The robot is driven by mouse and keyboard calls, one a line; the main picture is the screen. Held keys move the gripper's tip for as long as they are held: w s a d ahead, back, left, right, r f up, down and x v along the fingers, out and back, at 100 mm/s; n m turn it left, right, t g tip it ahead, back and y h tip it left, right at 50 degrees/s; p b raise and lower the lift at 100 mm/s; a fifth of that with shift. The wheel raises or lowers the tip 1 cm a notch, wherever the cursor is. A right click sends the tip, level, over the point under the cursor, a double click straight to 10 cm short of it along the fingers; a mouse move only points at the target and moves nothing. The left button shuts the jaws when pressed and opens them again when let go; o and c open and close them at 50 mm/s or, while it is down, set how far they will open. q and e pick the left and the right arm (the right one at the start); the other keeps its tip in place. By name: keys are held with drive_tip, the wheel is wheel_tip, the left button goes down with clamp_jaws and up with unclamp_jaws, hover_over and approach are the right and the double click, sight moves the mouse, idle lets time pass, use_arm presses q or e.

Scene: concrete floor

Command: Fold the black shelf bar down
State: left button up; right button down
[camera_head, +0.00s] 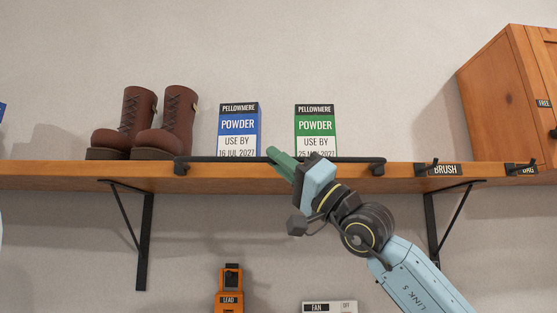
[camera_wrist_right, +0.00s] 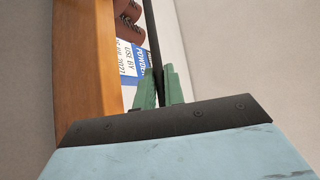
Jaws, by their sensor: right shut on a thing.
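The black shelf bar (camera_head: 232,159) runs level along the front edge of the wooden shelf, raised in front of the boxes' lower parts. Its two ends sit in black brackets at the shelf edge. My right gripper (camera_head: 273,154), with green fingers, is at the bar near its middle. In the right wrist view the bar (camera_wrist_right: 153,40) passes between the green fingers (camera_wrist_right: 160,88), which are shut on it. The fingers hide a short stretch of the bar. My left gripper is not in view.
On the wooden shelf (camera_head: 60,173) stand brown boots (camera_head: 175,120), a blue powder box (camera_head: 238,125) and a green powder box (camera_head: 316,125). A wooden cabinet (camera_head: 500,90) is at the right. An orange item (camera_head: 230,290) and a fan box (camera_head: 330,307) show below.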

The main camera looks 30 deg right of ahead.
drive_tip(key=shift+w+f, duration=0.1)
drive_tip(key=shift+f, duration=0.1)
drive_tip(key=shift+d, duration=0.1)
drive_tip(key=c, duration=1.5)
unclamp_jaws()
drive_tip(key=shift+w, duration=0.15)
